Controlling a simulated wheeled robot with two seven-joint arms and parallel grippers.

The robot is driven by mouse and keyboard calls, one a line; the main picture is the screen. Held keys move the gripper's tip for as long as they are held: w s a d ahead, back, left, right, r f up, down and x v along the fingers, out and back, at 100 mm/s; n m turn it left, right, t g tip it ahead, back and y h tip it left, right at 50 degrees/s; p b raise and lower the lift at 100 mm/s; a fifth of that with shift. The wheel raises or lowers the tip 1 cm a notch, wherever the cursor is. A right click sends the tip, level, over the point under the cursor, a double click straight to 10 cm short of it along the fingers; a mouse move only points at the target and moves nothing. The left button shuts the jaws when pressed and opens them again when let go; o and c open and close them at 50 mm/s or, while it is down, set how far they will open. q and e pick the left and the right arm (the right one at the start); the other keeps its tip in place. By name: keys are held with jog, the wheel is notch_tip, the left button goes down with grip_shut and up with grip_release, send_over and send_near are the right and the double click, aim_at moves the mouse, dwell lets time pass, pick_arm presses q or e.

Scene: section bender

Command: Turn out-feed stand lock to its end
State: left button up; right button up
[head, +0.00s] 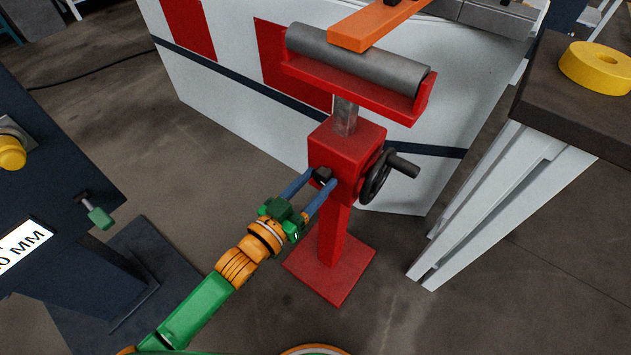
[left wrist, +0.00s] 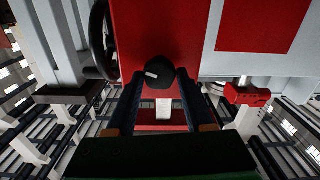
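The out-feed stand (head: 346,153) is red, with a grey roller on top. Its lock is a small black knob (head: 322,174) on the front of the red block. In the left wrist view the knob (left wrist: 160,76) carries a short pale mark left of its middle. My left gripper (head: 322,178) reaches the stand from the lower left. Its two blue fingers lie on either side of the knob, tips close to the red block. In the left wrist view thin gaps seem to show between the fingertips (left wrist: 159,80) and the knob. My right gripper is not in view.
A black handwheel (head: 376,178) with a crank handle sits on the stand's right side, close to the knob. An orange bar (head: 372,24) rests over the roller (head: 355,58). A dark-topped table (head: 570,100) with a yellow ring (head: 598,67) stands right.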

pick_arm(q)
grip_shut()
jog(key=shift+m, duration=0.3)
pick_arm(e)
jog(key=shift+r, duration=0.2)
pick_arm(q)
jog(key=shift+r+m+p, duration=0.15)
jog(key=shift+m+p, duration=0.6)
jog(key=shift+m, duration=0.25)
jog(key=m+p, duration=0.1)
jog(key=m, duration=0.1)
jog(key=shift+m, duration=0.3)
jog(key=m, duration=0.3)
jog(key=shift+s+d, duration=0.1)
jog(key=shift+m+p, duration=0.35)
jog(key=shift+m, duration=0.35)
jog(key=shift+f, duration=0.2)
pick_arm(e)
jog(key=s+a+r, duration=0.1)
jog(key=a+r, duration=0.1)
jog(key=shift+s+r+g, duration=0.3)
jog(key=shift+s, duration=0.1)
pick_arm(q)
jog(key=shift+m, duration=0.3)
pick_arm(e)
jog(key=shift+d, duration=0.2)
